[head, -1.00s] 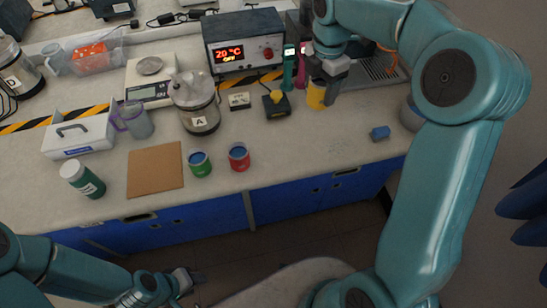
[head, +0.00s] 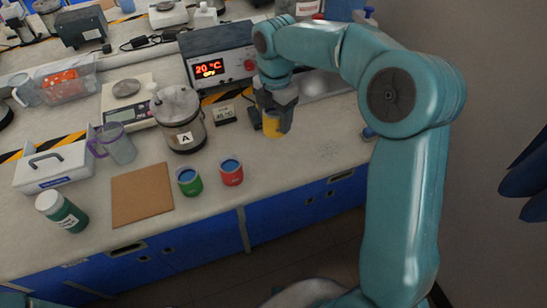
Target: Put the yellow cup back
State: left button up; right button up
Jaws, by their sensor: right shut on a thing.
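The yellow cup (head: 271,125) is in my right gripper (head: 276,108), which is shut on it. The cup looks upright, over the bench to the right of the middle; I cannot tell whether it touches the bench. The fingers hide part of the cup. A green cup (head: 189,184) and a red cup (head: 231,174), both blue inside, stand side by side nearer the front edge, left of the yellow cup. A brown square mat (head: 142,196) lies left of them, bare. My left gripper is out of view.
A pot marked A (head: 179,126), a small sign (head: 224,115) and a heater box reading 20 °C (head: 216,54) stand behind. The bench right of the red cup is clear.

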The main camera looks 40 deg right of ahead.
notch_tip(320, 180, down, 14)
jog(key=shift+f, duration=0.25)
jog(key=shift+f, duration=0.2)
jog(key=o, duration=1.2)
jog(key=shift+r, duration=0.1)
notch_tip(320, 180, up, 12)
jog(key=shift+r, duration=0.15)
jog(key=shift+s, duration=0.1)
